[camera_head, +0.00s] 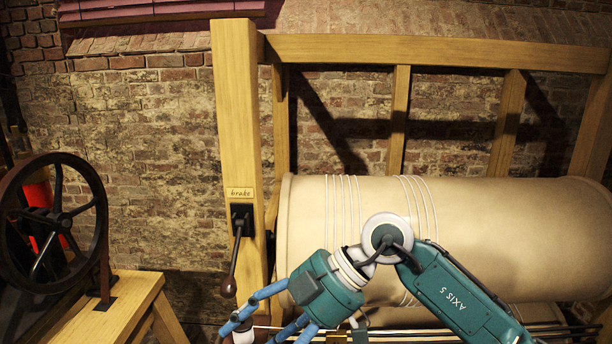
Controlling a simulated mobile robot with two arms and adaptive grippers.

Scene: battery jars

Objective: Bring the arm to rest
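My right arm (455,292), teal and marked "AXIS 5", comes in from the lower right and bends down to the left at a white and grey joint. My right gripper (256,335) has blue fingers and hangs at the bottom edge, just below and right of the brake lever's knob. Its fingertips are partly cut off by the frame, so I cannot tell whether it is open or holds anything. My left gripper is not in view.
A dark brake lever (234,262) hangs down on a wooden post (238,110) labelled "brake". A large cream drum (500,215) with rope turns lies behind my arm. A black handwheel (20,190) stands on a wooden stand (112,312) at left. Brick wall (140,150) behind.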

